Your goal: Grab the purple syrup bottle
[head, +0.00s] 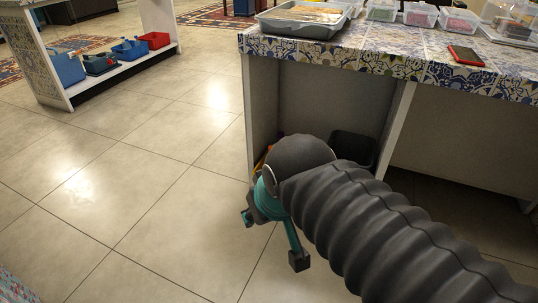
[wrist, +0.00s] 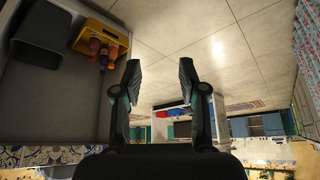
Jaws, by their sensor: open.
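My gripper (head: 273,239) is open and empty above the floor, in front of the patterned counter's lower compartment. Its two spread fingers also show in the wrist view (wrist: 159,72). In the wrist view, which looks upside down, a yellow crate (wrist: 112,32) stands in that compartment. It holds several small bottles (wrist: 95,46) with reddish, orange and purplish tones. I cannot tell surely which one is the purple syrup bottle. The crate is left of the fingers and apart from them. In the head view my arm hides most of the crate.
A dark bin (head: 352,150) stands in the compartment beside the crate. The counter (head: 420,68) carries a metal tray (head: 303,22), clear tubs (head: 420,14) and a red-and-black device (head: 466,55). A shelf with blue and red boxes (head: 153,40) stands far left. The tiled floor between is clear.

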